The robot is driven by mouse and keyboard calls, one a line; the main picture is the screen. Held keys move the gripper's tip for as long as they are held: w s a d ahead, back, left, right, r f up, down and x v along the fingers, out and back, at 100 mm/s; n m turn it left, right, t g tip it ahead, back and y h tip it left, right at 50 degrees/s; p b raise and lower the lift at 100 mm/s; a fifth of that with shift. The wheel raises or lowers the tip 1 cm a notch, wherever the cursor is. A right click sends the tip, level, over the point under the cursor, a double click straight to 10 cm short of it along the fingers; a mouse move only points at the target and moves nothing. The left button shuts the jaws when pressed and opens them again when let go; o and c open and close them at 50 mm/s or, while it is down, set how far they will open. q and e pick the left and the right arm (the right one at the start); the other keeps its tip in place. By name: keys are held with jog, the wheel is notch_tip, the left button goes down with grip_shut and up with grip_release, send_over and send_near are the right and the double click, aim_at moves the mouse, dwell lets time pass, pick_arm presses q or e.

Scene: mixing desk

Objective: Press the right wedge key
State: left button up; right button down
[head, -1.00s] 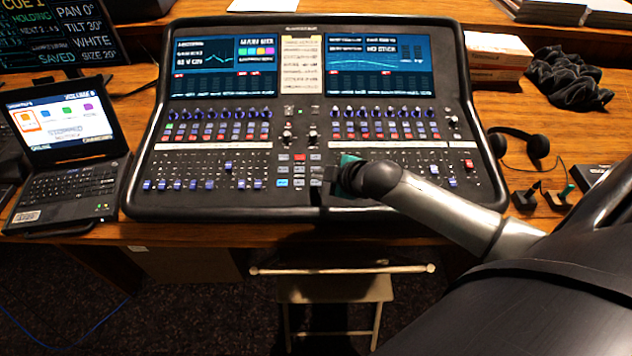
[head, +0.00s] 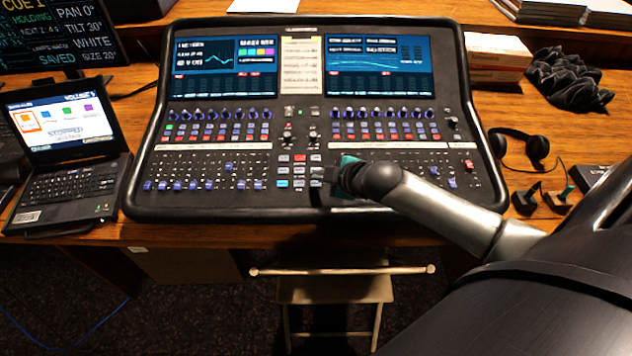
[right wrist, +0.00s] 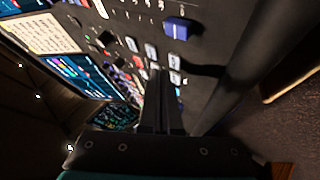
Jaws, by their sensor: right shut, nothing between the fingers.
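The mixing desk (head: 220,210) has a central block of small keys (head: 299,170), some pale, one red and some blue. Their labels are too small to read, so I cannot tell which is the right wedge key. My right gripper (head: 327,174) is shut and empty, its fingertips at the right edge of this block. In the right wrist view the shut fingers (right wrist: 160,78) point at the panel close to several pale keys (right wrist: 150,51). I cannot tell whether they touch a key. The gripper and wrist hide the panel just to the right. My left gripper is not in view.
Faders with blue caps (head: 210,185) lie left of the keys; one blue cap (right wrist: 180,28) is near the fingers in the wrist view. A laptop (head: 70,150) stands at left. Headphones (head: 535,147) and a black cloth (head: 568,80) lie at right. A folding chair (head: 335,290) is in front.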

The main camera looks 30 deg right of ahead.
jog(key=shift+f, duration=0.1)
dwell(0.6)
jog(key=shift+f, duration=0.35)
jog(key=shift+f, duration=0.35)
dwell(0.7)
jog(key=shift+r, duration=0.1)
jog(key=shift+r+p, duration=0.65)
jog(key=shift+p, duration=0.2)
jog(key=r+p, duration=0.1)
jog(key=p, duration=0.1)
jog(key=r+p, duration=0.4)
jog(key=shift+s+a+r, duration=0.1)
jog(key=shift+s+a, duration=0.05)
jog(key=shift+s, duration=0.1)
